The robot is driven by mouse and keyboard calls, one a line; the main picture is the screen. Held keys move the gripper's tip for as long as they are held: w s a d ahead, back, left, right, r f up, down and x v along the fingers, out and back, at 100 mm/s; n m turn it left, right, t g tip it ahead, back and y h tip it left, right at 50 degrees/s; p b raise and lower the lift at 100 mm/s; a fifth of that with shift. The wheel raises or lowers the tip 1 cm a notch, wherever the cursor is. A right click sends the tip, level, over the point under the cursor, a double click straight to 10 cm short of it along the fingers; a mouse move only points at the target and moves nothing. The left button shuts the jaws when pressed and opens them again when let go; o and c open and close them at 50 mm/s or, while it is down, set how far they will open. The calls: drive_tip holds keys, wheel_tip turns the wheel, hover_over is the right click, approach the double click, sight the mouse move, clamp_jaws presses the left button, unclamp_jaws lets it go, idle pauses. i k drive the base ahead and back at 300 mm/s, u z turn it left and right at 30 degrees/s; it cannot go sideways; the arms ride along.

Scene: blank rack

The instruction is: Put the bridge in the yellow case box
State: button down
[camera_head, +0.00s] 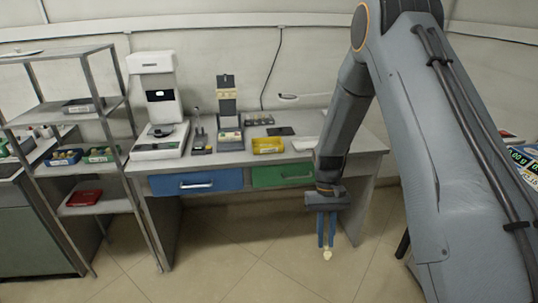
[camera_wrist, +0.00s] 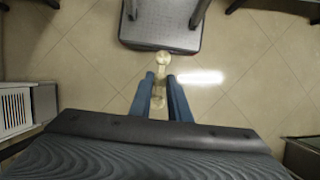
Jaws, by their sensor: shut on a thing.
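My gripper (camera_head: 326,243) points down over the floor, in front of the desk's right part. Its blue fingers are shut on a small cream piece, which I take to be the bridge (camera_head: 327,255). In the wrist view the bridge (camera_wrist: 163,58) sticks out past the fingertips (camera_wrist: 161,82), with a rounded end; its middle is partly hidden between the fingers. The yellow case box (camera_head: 268,146) stands on the desk near its front edge, left of and higher than my gripper in the head view. Its inside is too small to make out.
The desk (camera_head: 222,162) has a blue drawer (camera_head: 196,182) and a green drawer (camera_head: 283,175). A white machine (camera_head: 158,105), a dark stand (camera_head: 228,112) and a black flat item (camera_head: 281,131) surround the yellow box. A metal rack (camera_head: 108,118) stands left. The floor around my gripper is clear.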

sight(267, 148)
drive_tip(key=z, duration=1.2)
drive_tip(key=i, duration=1.55)
drive_tip(key=u, duration=0.65)
